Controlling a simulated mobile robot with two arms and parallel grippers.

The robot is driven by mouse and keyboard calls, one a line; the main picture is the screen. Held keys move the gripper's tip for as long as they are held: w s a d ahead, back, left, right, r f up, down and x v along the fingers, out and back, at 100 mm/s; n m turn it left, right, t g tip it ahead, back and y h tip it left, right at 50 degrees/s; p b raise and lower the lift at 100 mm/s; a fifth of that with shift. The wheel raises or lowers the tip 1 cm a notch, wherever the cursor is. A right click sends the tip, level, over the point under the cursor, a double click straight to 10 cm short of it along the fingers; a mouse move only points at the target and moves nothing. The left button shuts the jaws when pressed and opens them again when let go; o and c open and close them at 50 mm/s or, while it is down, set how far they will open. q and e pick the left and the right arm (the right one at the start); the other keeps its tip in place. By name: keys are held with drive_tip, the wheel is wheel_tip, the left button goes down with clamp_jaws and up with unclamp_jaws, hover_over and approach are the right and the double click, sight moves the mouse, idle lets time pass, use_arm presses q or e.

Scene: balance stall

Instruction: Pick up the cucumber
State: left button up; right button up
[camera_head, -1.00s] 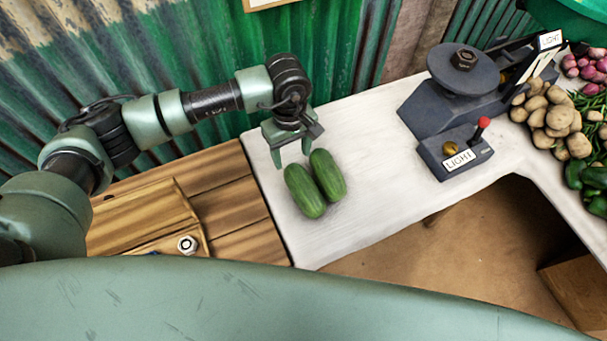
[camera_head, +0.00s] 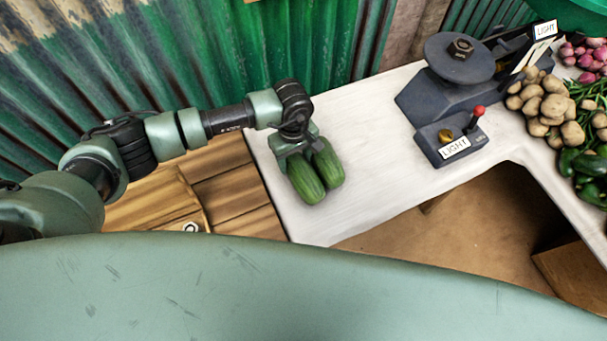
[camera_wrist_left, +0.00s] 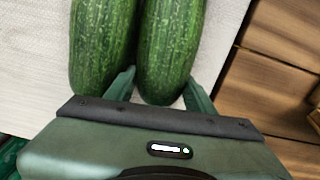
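Two dark green cucumbers lie side by side on the white counter (camera_head: 365,185): a left one (camera_head: 306,187) and a right one (camera_head: 329,168) in the head view. My left gripper (camera_head: 300,155) is down at their far ends. In the left wrist view its two fingers (camera_wrist_left: 160,86) are spread on either side of one cucumber (camera_wrist_left: 172,45), the one nearer the wooden boards. One finger sits between it and the other cucumber (camera_wrist_left: 100,45). I cannot tell whether the fingers touch it. My right gripper is not in view.
A dark balance scale (camera_head: 450,95) with a red-knobbed lever stands right of the cucumbers. Potatoes (camera_head: 548,108), red onions (camera_head: 592,58) and green peppers (camera_head: 585,165) lie further right. Wooden boards (camera_head: 235,190) border the counter's left edge. A green corrugated wall (camera_head: 220,50) rises behind.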

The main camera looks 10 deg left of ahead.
use_arm(q)
drive_tip(key=shift+r, duration=0.1)
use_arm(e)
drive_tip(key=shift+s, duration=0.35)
